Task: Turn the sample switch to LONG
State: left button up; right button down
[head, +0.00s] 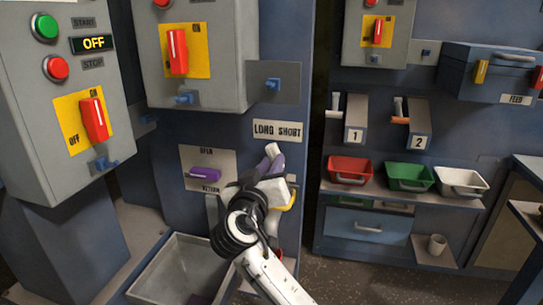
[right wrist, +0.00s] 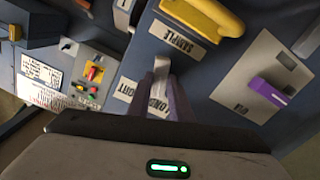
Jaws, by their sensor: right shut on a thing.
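The LONG SHORT label plate (head: 278,131) is on the blue panel in the middle of the head view, just above my right gripper (head: 270,163). In the right wrist view, a pale lever, the sample switch (right wrist: 161,63), stands between the two purple-grey fingers of my right gripper (right wrist: 165,78), which is shut on it. The SAMPLE label (right wrist: 178,40) is beside the lever. My fingers partly hide the LONG SHORT plate in the wrist view. I cannot tell which word the lever points at. My left gripper is not in view.
A purple handle (head: 204,174) on a plate is left of my right gripper. A yellow handle (right wrist: 203,15) is close to the switch. A grey open bin (head: 178,270) is below. Switch boxes with red levers (head: 95,120) stand at the left. Coloured trays (head: 350,171) line the right shelf.

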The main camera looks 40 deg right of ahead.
pick_arm(q)
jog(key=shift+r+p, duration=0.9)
jog(key=shift+p, duration=0.05)
pick_arm(e)
jog(key=n, duration=0.2)
jog(key=shift+f+n, duration=0.1)
jog(key=shift+n, duration=0.3)
jog(key=c, duration=1.6)
grip_release()
